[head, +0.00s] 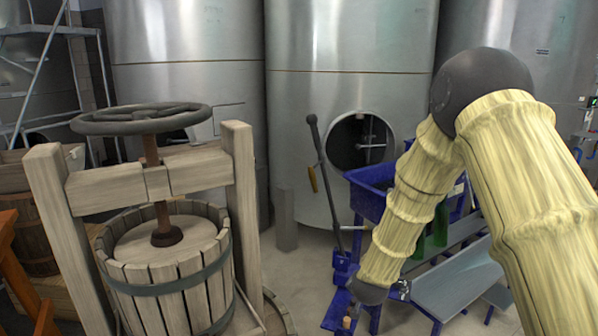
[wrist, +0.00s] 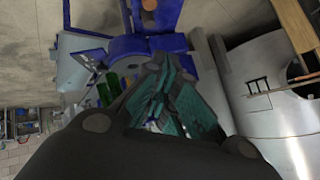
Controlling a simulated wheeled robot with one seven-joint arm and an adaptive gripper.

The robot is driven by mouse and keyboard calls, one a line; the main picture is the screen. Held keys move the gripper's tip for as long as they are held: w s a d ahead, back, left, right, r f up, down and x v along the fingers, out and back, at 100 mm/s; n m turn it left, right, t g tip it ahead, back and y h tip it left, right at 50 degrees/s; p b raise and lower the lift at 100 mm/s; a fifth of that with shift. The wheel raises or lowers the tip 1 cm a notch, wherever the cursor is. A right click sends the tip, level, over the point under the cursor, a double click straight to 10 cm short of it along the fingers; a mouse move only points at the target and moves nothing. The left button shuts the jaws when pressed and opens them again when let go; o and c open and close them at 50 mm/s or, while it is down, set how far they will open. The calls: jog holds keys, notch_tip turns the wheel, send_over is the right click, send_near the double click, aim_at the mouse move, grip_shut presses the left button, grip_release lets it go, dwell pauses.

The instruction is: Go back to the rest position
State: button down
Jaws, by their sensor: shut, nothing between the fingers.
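My gripper (wrist: 158,68) shows in the wrist view, with its teal-padded fingers closed together and nothing seen between them. In the head view my arm bends at a dark joint at the upper right and runs down to another dark joint near the bottom. The fingers cannot be made out in that view. The blue bottling equipment (head: 371,196) is behind and beside the arm's lower part. It also shows beyond the fingers in the wrist view (wrist: 130,46). Green bottles (head: 440,226) stand partly hidden behind my arm.
A wooden basket press (head: 170,290) with a dark handwheel (head: 140,118) stands at the left. Large steel tanks (head: 350,60) line the back; one has an open round hatch (head: 350,142). Grey benches (head: 455,280) are close to the arm. Some bare floor (head: 300,270) lies between press and equipment.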

jog(key=s+d+f+n+g, duration=0.3)
jog(key=s+f+n+g, duration=0.1)
jog(key=s+f, duration=1.75)
jog(key=s+d+f+n+g, duration=0.1)
jog(key=s+f+g, duration=0.1)
jog(key=s, duration=1.3)
jog(key=s+d+f+n+g, duration=0.1)
jog(key=s+f+n+g, duration=0.1)
jog(key=s, duration=1.3)
jog(key=shift+s+f+n+g+y, duration=0.3)
jog(key=shift+s+f+g+y, duration=0.1)
jog(key=shift+f+g, duration=0.3)
